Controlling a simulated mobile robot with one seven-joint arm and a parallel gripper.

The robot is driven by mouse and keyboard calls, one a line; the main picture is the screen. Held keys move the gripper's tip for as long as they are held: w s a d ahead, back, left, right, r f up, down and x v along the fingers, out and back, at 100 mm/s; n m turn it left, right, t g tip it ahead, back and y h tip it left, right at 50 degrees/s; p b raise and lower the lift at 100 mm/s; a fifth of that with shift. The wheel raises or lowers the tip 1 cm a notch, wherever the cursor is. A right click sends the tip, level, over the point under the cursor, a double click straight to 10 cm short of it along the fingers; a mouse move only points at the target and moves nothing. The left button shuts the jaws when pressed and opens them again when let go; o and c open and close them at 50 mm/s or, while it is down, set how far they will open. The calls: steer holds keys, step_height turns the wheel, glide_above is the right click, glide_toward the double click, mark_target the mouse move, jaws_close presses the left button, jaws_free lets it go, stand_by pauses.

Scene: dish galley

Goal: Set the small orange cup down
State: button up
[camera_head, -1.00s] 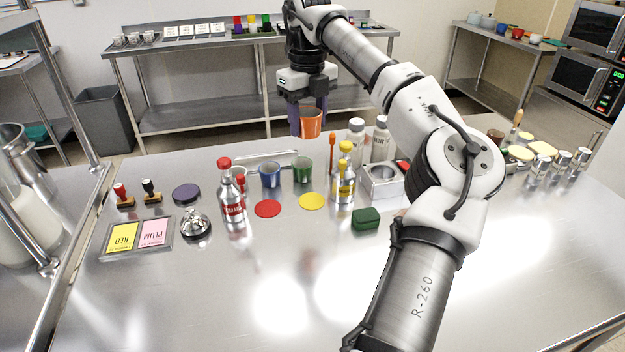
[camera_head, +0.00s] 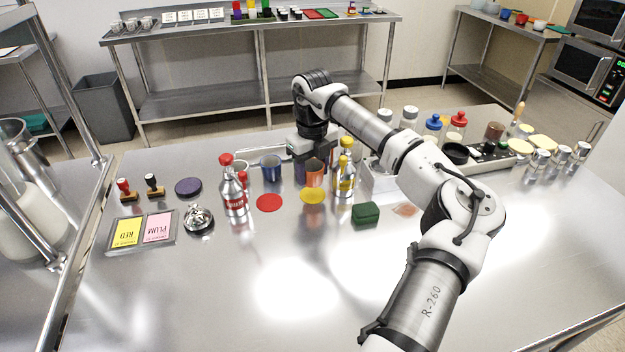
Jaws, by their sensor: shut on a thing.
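The small orange cup (camera_head: 314,174) is upright, just behind and over the yellow disc (camera_head: 312,196) on the steel counter. I cannot tell whether its base touches the disc or is slightly above it. My gripper (camera_head: 305,168) is shut on the cup from behind, its dark fingers partly hidden by it. The green cup seen earlier is hidden behind the gripper and cup.
A red disc (camera_head: 269,202) and a blue cup (camera_head: 270,168) are to the left. A red-capped bottle (camera_head: 234,190) stands farther left, and a yellow-capped bottle (camera_head: 345,178) close on the right. A dark green block (camera_head: 365,213) lies front right. The front counter is clear.

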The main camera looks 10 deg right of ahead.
mark_target(313, 183)
steer(key=shift+f+p, duration=0.45)
steer(key=shift+f, duration=1.6)
steer(key=shift+f, duration=0.2)
steer(key=o, duration=0.7)
steer(key=shift+r, duration=0.1)
step_height(313, 183, up, 12)
steer(key=b, duration=0.2)
steer(key=shift+r+b, duration=0.15)
steer(key=shift+b, duration=0.15)
